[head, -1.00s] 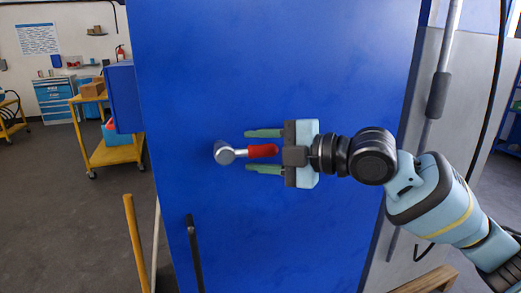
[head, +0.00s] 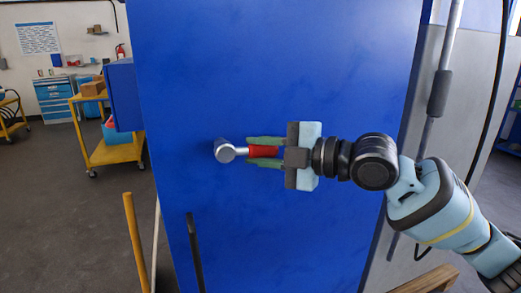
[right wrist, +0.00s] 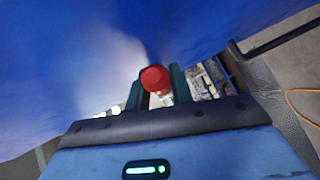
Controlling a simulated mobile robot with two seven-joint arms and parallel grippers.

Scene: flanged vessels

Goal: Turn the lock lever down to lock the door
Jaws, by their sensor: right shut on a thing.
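The lock lever (head: 264,151) has a silver round hub (head: 225,151) on the blue door (head: 300,70) and a red grip pointing right, about level. My right gripper (head: 265,152) comes in from the right and is shut on the red grip, one green finger above it and one below. In the right wrist view the red end of the lever (right wrist: 155,78) shows between the two dark green fingers. The left gripper is not in view.
A black vertical handle (head: 195,252) is on the door below the lever. A yellow post (head: 136,242) stands at the lower left. A yellow cart (head: 110,152) stands farther back on open floor. A grey pipe (head: 440,90) runs upright right of the door.

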